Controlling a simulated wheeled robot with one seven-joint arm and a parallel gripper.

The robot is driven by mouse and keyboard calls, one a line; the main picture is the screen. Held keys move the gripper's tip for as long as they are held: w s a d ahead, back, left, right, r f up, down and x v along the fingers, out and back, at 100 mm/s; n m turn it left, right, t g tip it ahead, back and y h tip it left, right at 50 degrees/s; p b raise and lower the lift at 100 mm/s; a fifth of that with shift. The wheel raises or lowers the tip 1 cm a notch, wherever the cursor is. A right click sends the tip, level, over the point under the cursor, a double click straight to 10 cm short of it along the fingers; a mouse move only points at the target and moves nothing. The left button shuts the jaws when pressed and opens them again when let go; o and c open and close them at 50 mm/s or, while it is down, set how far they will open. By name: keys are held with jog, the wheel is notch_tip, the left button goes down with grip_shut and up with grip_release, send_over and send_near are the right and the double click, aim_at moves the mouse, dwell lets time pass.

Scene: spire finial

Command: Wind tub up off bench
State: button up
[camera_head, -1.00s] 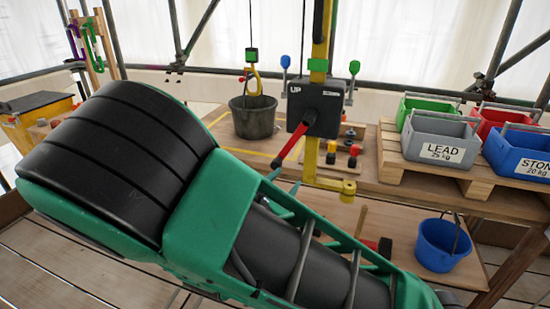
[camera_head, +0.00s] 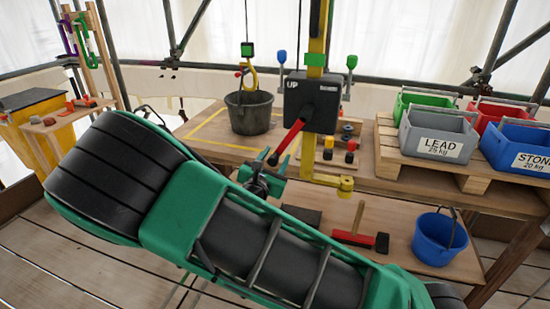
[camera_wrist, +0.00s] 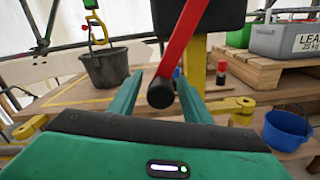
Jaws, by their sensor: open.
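The black tub (camera_head: 249,112) stands on the wooden bench (camera_head: 205,138), inside a yellow outline. A yellow hook (camera_head: 251,77) hangs on a line just above it, around the tub's handle area; I cannot tell whether it is engaged. The winch box (camera_head: 312,101) marked UP is on a yellow post right of the tub. Its red crank arm (camera_head: 290,137) slants down-left to a black grip (camera_wrist: 161,92). My gripper (camera_head: 274,167) is open at the lower end of the crank. In the wrist view the green fingers (camera_wrist: 158,98) stand either side of the black grip, apart from it.
A pallet (camera_head: 450,170) at right carries a grey LEAD crate (camera_head: 437,130), a blue STONE crate (camera_head: 517,146), and red and green crates. A blue bucket (camera_head: 440,238) and a red-headed hammer (camera_head: 360,238) are on the lower shelf. Small pegs stand behind the crank.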

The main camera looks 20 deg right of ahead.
jog(key=shift+w+d, duration=0.15)
jog(key=shift+w, duration=0.15)
grip_shut()
jog(key=shift+f, duration=0.15)
